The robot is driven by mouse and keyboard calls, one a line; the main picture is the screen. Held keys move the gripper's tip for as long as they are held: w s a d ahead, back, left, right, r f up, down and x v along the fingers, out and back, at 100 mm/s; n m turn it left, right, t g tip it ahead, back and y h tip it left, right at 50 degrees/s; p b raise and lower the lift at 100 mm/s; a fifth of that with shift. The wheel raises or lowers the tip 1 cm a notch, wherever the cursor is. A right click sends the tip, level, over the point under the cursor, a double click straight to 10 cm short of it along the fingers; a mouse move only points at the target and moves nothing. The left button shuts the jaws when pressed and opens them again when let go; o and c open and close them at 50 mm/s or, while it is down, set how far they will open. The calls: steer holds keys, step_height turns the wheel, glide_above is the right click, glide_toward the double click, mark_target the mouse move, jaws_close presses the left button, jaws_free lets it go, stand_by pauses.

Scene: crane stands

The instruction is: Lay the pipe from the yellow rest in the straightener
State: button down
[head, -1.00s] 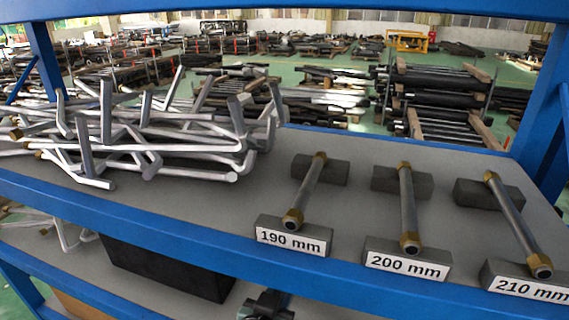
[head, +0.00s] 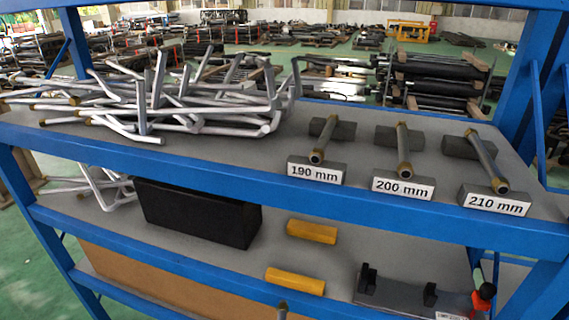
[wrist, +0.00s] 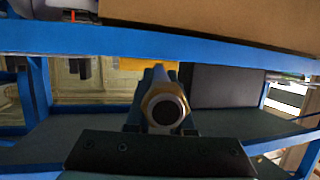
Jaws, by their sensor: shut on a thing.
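A pipe with a brass nut at its end (wrist: 150,104) points toward the camera in the wrist view. My gripper (wrist: 165,88) is shut on this pipe; the dark jaws show behind the nut. The tip of a pipe (head: 282,311) shows at the bottom edge of the head view, where my gripper is out of frame. The yellow rest is two yellow blocks, the far one (head: 312,232) and the near one (head: 295,281), both bare on the lower shelf. The straightener (head: 397,295) lies to their right, a grey base with dark upright supports and a red-tipped handle (head: 485,292).
A black box (head: 195,212) stands left of the yellow blocks. The blue shelf beam (head: 250,190) runs above them. The upper shelf holds a heap of bent pipes (head: 180,100) and labelled 190, 200 and 210 mm pipes. Shelf space between the rest and straightener is clear.

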steer(key=s+d+f+n+y, duration=0.1)
steer(key=s+f, duration=0.3)
steer(key=s, duration=0.4)
steer(key=shift+s, duration=0.15)
steer(key=shift+d+f, duration=0.1)
